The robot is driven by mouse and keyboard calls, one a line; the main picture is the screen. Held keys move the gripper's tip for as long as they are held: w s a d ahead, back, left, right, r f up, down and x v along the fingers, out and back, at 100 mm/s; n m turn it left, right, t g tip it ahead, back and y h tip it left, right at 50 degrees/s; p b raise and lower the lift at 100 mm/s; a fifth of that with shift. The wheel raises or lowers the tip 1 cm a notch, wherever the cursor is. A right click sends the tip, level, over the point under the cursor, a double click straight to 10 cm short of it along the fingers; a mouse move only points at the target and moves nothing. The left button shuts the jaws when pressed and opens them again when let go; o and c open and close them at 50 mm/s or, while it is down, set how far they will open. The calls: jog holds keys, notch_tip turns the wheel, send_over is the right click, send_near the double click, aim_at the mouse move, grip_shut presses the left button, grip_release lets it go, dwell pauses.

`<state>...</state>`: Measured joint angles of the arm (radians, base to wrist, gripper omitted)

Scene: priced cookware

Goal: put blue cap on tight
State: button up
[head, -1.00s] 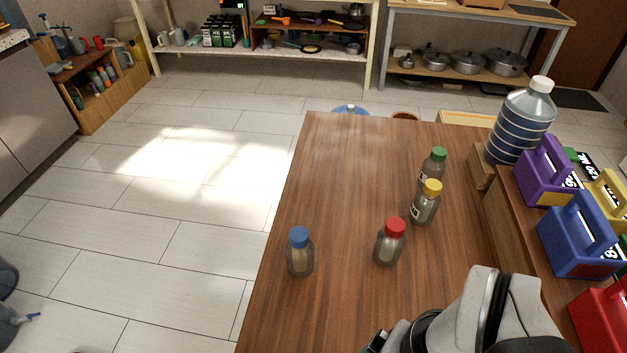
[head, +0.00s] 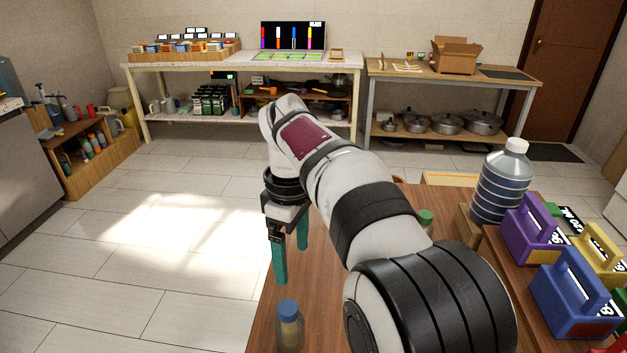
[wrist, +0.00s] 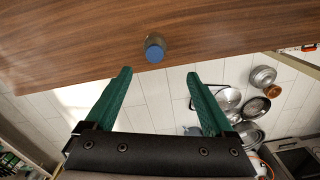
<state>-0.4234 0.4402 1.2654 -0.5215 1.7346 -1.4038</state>
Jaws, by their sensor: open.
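The blue cap (head: 288,310) sits on top of a small clear bottle (head: 290,333) that stands upright near the left edge of the wooden table; I cannot tell how tight it is. In the wrist view the blue cap (wrist: 155,52) shows from above, with little of its bottle visible around it. My gripper (head: 290,265) has green fingers, points down and is open and empty. It is above and beyond the bottle in the head view, apart from it. In the wrist view the cap lies ahead of the gap between the fingertips (wrist: 159,73).
A green-capped bottle (head: 425,220) shows partly behind my arm, which hides the middle of the table. A large water bottle (head: 500,185), a purple caddy (head: 530,235) and a blue caddy (head: 575,300) stand at the right. Open floor lies left of the table.

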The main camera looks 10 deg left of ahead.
aim_at(287, 307)
jog(key=shift+n, duration=0.8)
jog(key=f, duration=0.5)
jog(key=w+a+f, duration=0.1)
jog(key=f, duration=0.5)
jog(key=a+f, duration=0.1)
jog(key=f, duration=0.4)
jog(key=shift+w+f, duration=0.2)
jog(key=shift+c, duration=0.3)
